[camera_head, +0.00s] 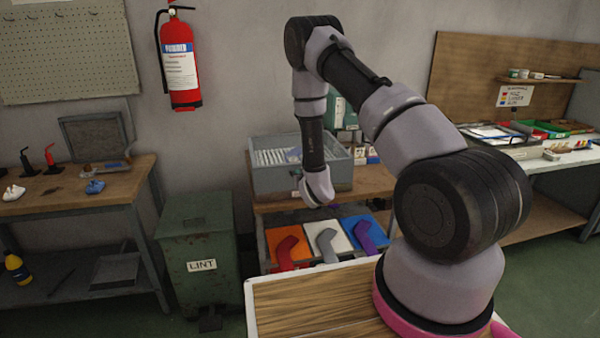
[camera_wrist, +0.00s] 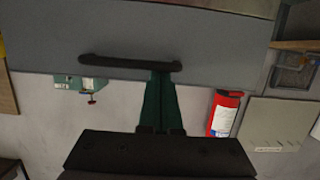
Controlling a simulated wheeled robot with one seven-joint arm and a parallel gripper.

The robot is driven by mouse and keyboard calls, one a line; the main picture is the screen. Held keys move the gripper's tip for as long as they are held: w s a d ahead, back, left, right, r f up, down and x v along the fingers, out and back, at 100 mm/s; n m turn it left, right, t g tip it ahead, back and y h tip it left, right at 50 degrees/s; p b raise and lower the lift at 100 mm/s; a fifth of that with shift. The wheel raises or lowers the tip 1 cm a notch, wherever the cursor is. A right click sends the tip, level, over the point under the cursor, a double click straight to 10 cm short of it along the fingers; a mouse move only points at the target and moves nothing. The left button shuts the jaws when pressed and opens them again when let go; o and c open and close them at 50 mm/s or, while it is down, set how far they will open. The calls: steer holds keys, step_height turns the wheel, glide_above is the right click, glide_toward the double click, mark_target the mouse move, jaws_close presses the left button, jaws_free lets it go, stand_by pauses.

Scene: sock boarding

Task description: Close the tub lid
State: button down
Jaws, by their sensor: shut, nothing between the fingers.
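A grey tub (camera_head: 280,181) stands on the wooden table at the back; pale striped contents show at its top. A separate lid cannot be made out in the head view. The wrist view is upside down and shows a broad flat grey panel (camera_wrist: 130,35) with a dark bar handle (camera_wrist: 110,61); I cannot tell whether it is the tub's wall or its lid. My gripper (camera_wrist: 161,76) is shut and empty, its dark green fingers together in front of the bar's end. Whether they touch it is unclear. In the head view my wrist hides the fingertips at the tub's right front.
Red, grey and purple sock-shaped pieces (camera_head: 327,243) lie on coloured panels below the tub. A green lint bin (camera_head: 200,248) stands to the left. A fire extinguisher (camera_head: 180,62) hangs on the wall. A wooden worktop (camera_head: 310,300) is in front.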

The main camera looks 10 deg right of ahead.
steer(key=shift+s+a+f+g, duration=0.1)
steer(key=shift+s+f+g, duration=0.1)
steer(key=shift+s+f, duration=0.4)
steer(key=shift+s+a+f+g, duration=0.1)
steer(key=shift+s+f+g, duration=0.15)
steer(key=shift+f, duration=0.6)
steer(key=shift+s, duration=0.1)
steer(key=w+r+v, duration=0.1)
steer(key=r+v, duration=0.1)
steer(key=v, duration=0.7)
steer(key=d+r+m+g, duration=0.1)
steer(key=d+r+m, duration=0.15)
steer(key=r, duration=0.95)
steer(key=d+r+m+g, duration=0.1)
steer(key=d+r+m, duration=0.15)
steer(key=r, duration=0.85)
steer(key=s+r+g, duration=0.1)
steer(key=s+r, duration=0.4)
steer(key=s, duration=0.4)
steer(key=s+a+r+g+y, duration=0.1)
steer(key=s+r+g, duration=0.1)
steer(key=s+r, duration=0.3)
steer(key=s+r+n+g+y, duration=0.1)
steer(key=s+r, duration=0.4)
steer(key=s, duration=0.9)
steer(key=shift+a+r+g, duration=0.2)
steer(key=shift+a+g, duration=0.2)
steer(key=shift+g, duration=0.05)
